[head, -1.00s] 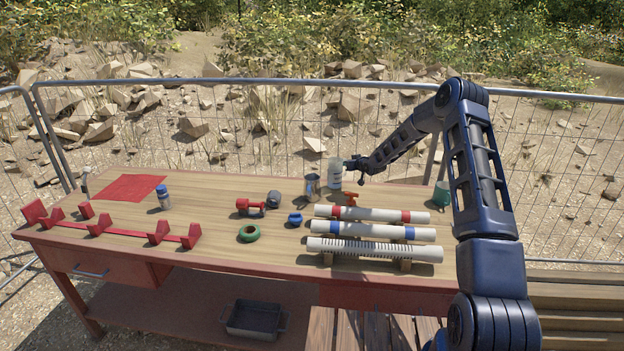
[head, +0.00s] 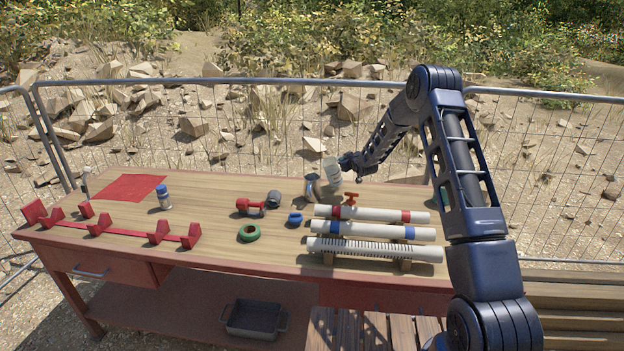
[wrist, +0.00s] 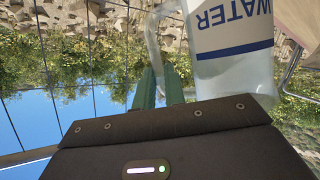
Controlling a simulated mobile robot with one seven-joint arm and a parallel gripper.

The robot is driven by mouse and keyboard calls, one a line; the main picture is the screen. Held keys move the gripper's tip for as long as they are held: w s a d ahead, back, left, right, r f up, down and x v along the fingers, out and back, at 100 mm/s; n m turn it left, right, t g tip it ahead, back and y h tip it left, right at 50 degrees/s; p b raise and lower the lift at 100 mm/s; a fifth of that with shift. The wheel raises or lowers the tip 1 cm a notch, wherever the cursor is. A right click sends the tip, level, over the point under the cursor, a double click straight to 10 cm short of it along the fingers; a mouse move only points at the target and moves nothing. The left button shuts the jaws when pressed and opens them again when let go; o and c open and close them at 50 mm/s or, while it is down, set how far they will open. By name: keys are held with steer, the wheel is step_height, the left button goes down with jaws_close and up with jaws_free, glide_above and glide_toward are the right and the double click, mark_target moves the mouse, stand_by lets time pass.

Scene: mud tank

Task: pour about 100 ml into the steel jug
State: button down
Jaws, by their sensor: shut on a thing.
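My gripper (head: 347,162) is shut on a clear water bottle (head: 332,171) with a white label. In the wrist view the bottle (wrist: 235,75) shows the word WATER, a blue stripe and a handle, beside my green fingers (wrist: 160,88). In the head view the bottle is raised off the table and tilted left, just above and beside the steel jug (head: 311,188). The steel jug stands on the table. I cannot tell from these frames whether liquid is running or how full the jug is.
White pipes (head: 375,231) lie in front of the jug, with an orange-red valve (head: 352,198) just behind them. A red fitting (head: 250,206), a blue ring (head: 295,218) and a green ring (head: 249,233) lie to the left. A blue-capped bottle (head: 164,199) stands further left.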

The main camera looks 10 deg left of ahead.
mark_target(338, 158)
steer(key=s+a+n, duration=0.1)
steer(key=s+a+r+n+t, duration=0.1)
steer(key=shift+s+a+r, duration=0.3)
steer(key=r, duration=0.1)
steer(key=r+n, duration=0.1)
steer(key=s+a+r+t, duration=0.1)
steer(key=shift+r+n, duration=0.1)
steer(key=shift+n, duration=0.3)
steer(key=shift+s+a+n+t, duration=0.2)
steer(key=shift+s+n+t, duration=0.05)
steer(key=shift+n+t, duration=0.3)
steer(key=shift+s+a+r+n+t, duration=0.25)
steer(key=shift+s+a+r+n, duration=0.1)
steer(key=shift+r+n, duration=0.3)
steer(key=shift+s+a+r+n, duration=0.1)
steer(key=shift+s+n, duration=0.05)
steer(key=shift+n, duration=0.15)
steer(key=shift+s+a+r, duration=0.1)
steer(key=shift+r, duration=0.05)
steer(key=shift+s+a+r+n+t, duration=0.45)
steer(key=shift+s+a+n, duration=0.15)
steer(key=shift+n, duration=0.3)
stand_by(1.3)
steer(key=shift+d, duration=0.1)
